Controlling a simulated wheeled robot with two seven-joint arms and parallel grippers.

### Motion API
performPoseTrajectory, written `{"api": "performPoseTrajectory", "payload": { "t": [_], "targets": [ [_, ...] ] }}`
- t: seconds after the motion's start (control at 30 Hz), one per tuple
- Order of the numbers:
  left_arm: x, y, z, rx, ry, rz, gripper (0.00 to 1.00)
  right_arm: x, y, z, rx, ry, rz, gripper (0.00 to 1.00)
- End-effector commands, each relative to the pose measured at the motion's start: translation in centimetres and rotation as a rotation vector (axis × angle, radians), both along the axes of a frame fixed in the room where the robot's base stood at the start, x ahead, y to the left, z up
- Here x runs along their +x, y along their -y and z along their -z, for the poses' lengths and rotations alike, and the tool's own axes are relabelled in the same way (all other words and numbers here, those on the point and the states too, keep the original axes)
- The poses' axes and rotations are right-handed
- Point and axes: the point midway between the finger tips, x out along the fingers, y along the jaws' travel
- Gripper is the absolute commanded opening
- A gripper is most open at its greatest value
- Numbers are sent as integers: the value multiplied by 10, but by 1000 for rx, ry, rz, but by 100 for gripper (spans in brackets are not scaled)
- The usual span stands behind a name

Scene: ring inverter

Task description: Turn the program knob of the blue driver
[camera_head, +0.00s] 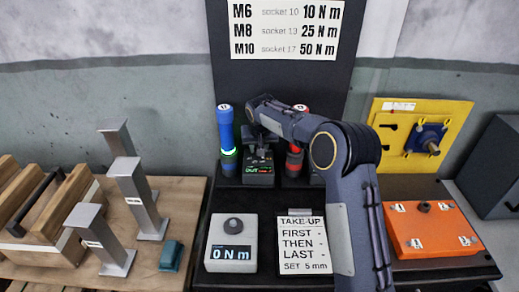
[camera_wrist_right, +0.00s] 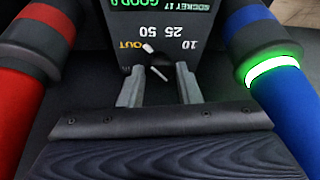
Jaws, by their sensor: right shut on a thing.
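The blue driver (camera_head: 227,140) stands upright in the dark rack, with a green glowing ring; it also shows at the right of the wrist view (camera_wrist_right: 268,60). Beside it is a dark control box (camera_head: 259,168), seen upside down in the wrist view (camera_wrist_right: 160,22), marked 10, 25, 50 and OUT. A small knob with a white pointer mark (camera_wrist_right: 158,72) sits on its face. My right gripper (camera_wrist_right: 158,84) has its two fingers either side of the knob and is shut on it; the head view hides the fingertips behind my arm. My left gripper is not in view.
A red driver (camera_head: 295,158) stands on the box's other side, close to my right wrist. In front are a torque display reading 0 Nm (camera_head: 231,243) and a take-up card (camera_head: 303,245). An orange plate (camera_head: 435,230) lies right; grey metal brackets (camera_head: 140,195) stand left.

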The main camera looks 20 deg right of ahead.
Motion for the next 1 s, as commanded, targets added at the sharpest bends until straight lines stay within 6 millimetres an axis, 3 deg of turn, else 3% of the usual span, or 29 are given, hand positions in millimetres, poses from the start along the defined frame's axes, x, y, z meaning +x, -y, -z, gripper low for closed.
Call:
{"api": "performPoseTrajectory", "payload": {
  "t": [0.43,1.0],
  "targets": [
    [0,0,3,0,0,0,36,1,-3,-1,0,1,246,8],
    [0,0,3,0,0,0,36,1,-3,0,2,-1,288,8]
  ]
}}
